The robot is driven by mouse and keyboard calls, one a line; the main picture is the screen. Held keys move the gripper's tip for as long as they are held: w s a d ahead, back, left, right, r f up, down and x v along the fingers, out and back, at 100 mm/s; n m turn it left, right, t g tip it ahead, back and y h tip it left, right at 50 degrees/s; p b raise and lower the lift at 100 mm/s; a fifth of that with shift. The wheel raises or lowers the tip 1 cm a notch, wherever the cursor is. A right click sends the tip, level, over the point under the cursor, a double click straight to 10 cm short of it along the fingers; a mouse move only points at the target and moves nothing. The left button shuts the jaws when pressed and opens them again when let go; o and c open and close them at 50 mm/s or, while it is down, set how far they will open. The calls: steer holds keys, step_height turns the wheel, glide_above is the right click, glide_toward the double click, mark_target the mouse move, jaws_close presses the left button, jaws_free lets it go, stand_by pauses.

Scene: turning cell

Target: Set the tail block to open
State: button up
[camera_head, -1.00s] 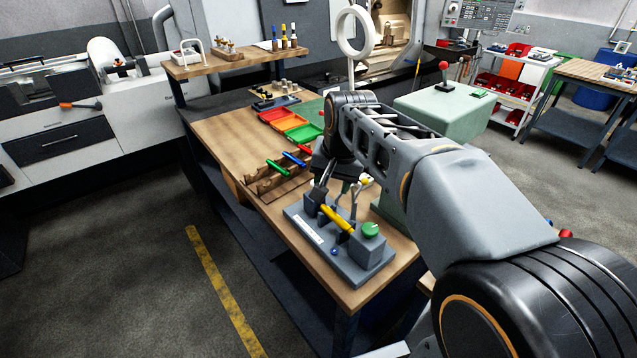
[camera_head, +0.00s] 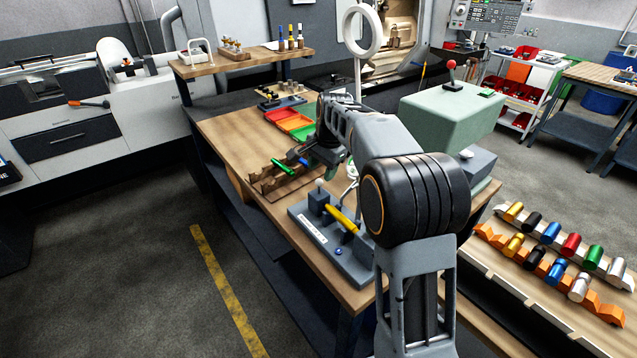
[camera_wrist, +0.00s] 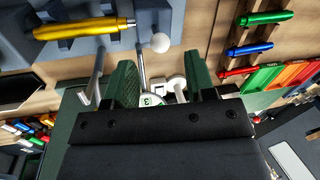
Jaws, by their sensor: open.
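A blue-grey fixture (camera_head: 318,231) stands at the front of the wooden bench. It holds a yellow rod (camera_head: 342,218) lying slantwise between its blocks. A small block (camera_head: 319,202) at its far left end carries a pale knob. My arm hides the fixture's right end, and I cannot tell which block is the tail block or how it is set. In the wrist view, the yellow rod (camera_wrist: 85,28) is at the upper left, with a white ball knob on a grey lever (camera_wrist: 160,42) beyond my gripper (camera_wrist: 160,75). Its green-padded fingers are apart, and nothing is clearly held.
Green and blue pens (camera_head: 284,167) lie on a wooden rack behind the fixture. Red, orange and green trays (camera_head: 294,122) sit farther back. A white ring on a post (camera_head: 361,30) rises near my arm. A pale green machine (camera_head: 450,108) stands right. Coloured cylinders (camera_head: 571,246) fill a front-right rack.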

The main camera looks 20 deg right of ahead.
mark_target(320, 180)
steer(key=shift+w+a+f, duration=0.1)
steer(key=shift+w+f, duration=0.05)
steer(key=shift+f, duration=0.8)
steer(key=shift+w+a+f, duration=0.15)
steer(key=shift+f, duration=0.8)
steer(key=shift+w+a+f, duration=0.1)
steer(key=shift+w+f, duration=0.05)
steer(key=shift+f, duration=0.8)
jaws_close()
